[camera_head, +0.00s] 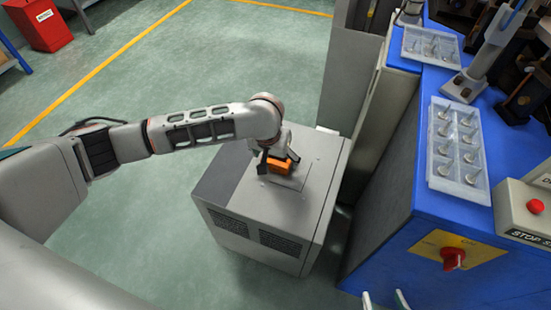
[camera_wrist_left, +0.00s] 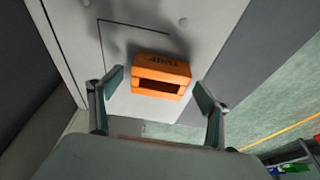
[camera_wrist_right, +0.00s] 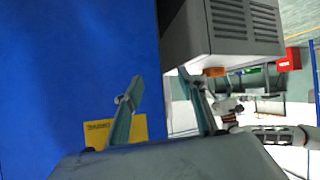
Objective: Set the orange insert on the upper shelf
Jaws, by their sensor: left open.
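The orange insert (camera_head: 279,167) is a small hollow block on the grey cabinet top (camera_head: 313,190). In the left wrist view the insert (camera_wrist_left: 161,68) shows dark lettering and an opening, just beyond and between the fingertips. My left gripper (camera_head: 279,160) is open above it, a finger to each side with gaps visible. My right gripper (camera_head: 385,299) is open and empty at the bottom edge of the head view; its spread fingers (camera_wrist_right: 160,76) show in the right wrist view beside the blue machine. I cannot make out which surface is the upper shelf.
The blue machine (camera_head: 400,235) stands to the right, with clear trays (camera_head: 434,165) (camera_head: 407,48) of small parts, a red knob (camera_head: 453,257) and a stop button (camera_head: 536,206). A red bin (camera_head: 42,25) is far left. The green floor (camera_head: 130,240) is mostly free.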

